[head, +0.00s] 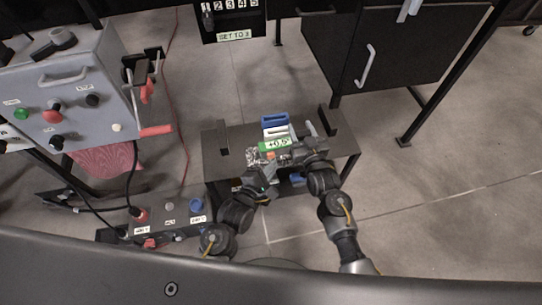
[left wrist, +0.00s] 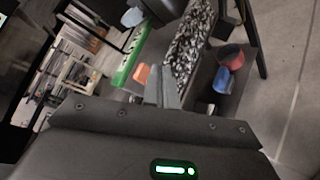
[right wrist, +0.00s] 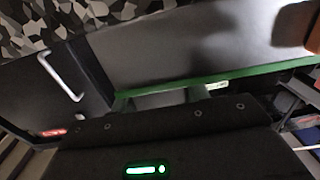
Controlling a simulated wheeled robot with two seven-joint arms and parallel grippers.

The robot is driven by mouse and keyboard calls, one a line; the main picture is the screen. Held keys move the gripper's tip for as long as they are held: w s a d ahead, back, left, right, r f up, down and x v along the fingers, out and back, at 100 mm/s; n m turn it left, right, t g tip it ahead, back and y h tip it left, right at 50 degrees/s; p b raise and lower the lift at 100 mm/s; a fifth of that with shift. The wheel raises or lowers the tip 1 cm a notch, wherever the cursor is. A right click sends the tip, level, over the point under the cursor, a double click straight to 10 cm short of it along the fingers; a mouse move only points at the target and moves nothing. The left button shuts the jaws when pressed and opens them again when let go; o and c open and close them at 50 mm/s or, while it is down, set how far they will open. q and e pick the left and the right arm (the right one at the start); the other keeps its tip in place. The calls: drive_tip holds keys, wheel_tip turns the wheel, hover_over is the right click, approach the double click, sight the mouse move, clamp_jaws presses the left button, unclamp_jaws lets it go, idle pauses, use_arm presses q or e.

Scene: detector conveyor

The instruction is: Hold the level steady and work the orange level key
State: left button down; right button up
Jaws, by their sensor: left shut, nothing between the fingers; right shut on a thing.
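The level (head: 275,145) has a green face reading about +0.5° and sits over the small dark table in the head view. Its green edge also shows in the left wrist view (left wrist: 128,62) and in the right wrist view (right wrist: 225,80). The orange level key (left wrist: 141,75) is just left of my left fingertips in the left wrist view. My left gripper (left wrist: 163,85) is shut and empty, close beside the key; I cannot tell whether it touches. My right gripper (right wrist: 168,97) is shut on the level at its green edge; the fingers are partly hidden.
The dark table (head: 345,146) has upright brackets at both ends. Blue and white blocks (head: 275,120) stand behind the level. A camouflage-patterned piece (left wrist: 195,40) is beside my left fingers. A grey control box (head: 75,85) and a button panel (head: 165,222) stand at left.

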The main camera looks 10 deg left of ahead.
use_arm(q)
drive_tip(key=shift+w+a, duration=0.1)
drive_tip(key=shift+w, duration=0.1)
use_arm(e)
drive_tip(key=shift+s+f, duration=0.1)
drive_tip(key=shift+f, duration=0.2)
use_arm(q)
drive_tip(key=shift+w, duration=0.25)
drive_tip(key=shift+w+a+f, duration=0.1)
drive_tip(key=shift+w+a, duration=0.15)
drive_tip(key=shift+w, duration=0.2)
idle(0.8)
drive_tip(key=shift+s, duration=0.15)
drive_tip(key=shift+s+d, duration=0.3)
drive_tip(key=shift+s, duration=0.4)
drive_tip(key=shift+s, duration=0.1)
drive_tip(key=s, duration=0.1)
drive_tip(key=s+d, duration=0.1)
drive_tip(key=s, duration=0.2)
drive_tip(key=shift+s+d, duration=0.2)
drive_tip(key=shift+d, duration=0.2)
idle(0.6)
